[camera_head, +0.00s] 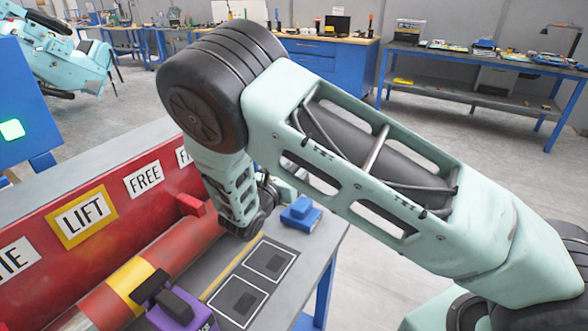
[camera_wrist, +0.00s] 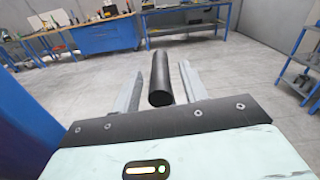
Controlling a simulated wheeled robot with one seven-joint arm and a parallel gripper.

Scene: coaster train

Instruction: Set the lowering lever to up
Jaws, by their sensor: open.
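In the wrist view my gripper (camera_wrist: 161,72) is open, its two grey fingers apart. A black cylindrical bar (camera_wrist: 160,82) stands between the fingers, with a gap on each side. It looks like a lever's handle, but I cannot tell for sure, and its base is hidden. In the head view my forearm and wrist hang over the bench's right part and hide most of my gripper and whatever it is at. No lever marked as the lowering lever can be made out there, so its setting cannot be told.
A red panel (camera_head: 110,234) carries signs, including LIFT (camera_head: 83,217) and FREE (camera_head: 144,180). A red-and-yellow striped bar (camera_head: 132,277) runs before it. A purple block (camera_head: 182,312) and a blue block (camera_head: 301,213) sit on the grey bench (camera_head: 266,285). Open floor lies right.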

